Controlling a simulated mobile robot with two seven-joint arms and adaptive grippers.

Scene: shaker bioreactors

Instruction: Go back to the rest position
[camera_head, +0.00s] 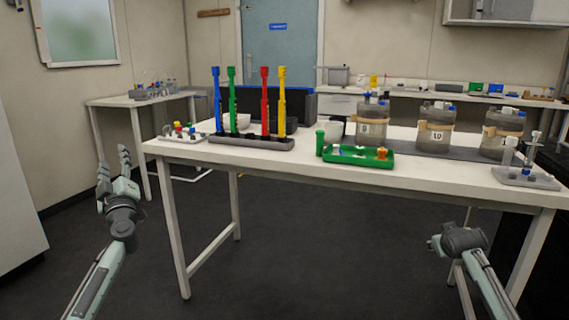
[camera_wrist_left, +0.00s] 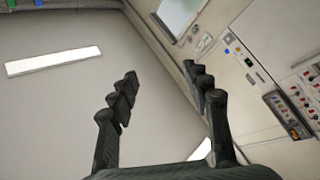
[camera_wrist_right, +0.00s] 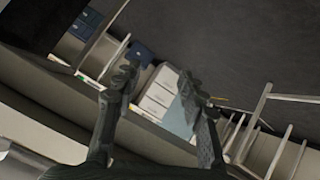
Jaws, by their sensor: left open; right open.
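My left gripper (camera_head: 113,170) is raised at the left of the head view, in the free space left of the white table (camera_head: 310,168). Its fingers are apart and empty in the left wrist view (camera_wrist_left: 165,95), with wall and ceiling behind them. My right gripper (camera_head: 437,243) is low at the right of the head view, in front of the table; its fingers are mostly hidden there. The right wrist view shows its fingers (camera_wrist_right: 160,95) apart with nothing between them.
On the table stand a rack (camera_head: 250,142) with blue, green, red and yellow tools, a green tray (camera_head: 345,158), a white tray (camera_head: 183,139), several bioreactor vessels (camera_head: 434,128) and a grey stand (camera_head: 525,180). Side benches (camera_head: 140,101) line the walls. The dark floor (camera_head: 330,260) in front is clear.

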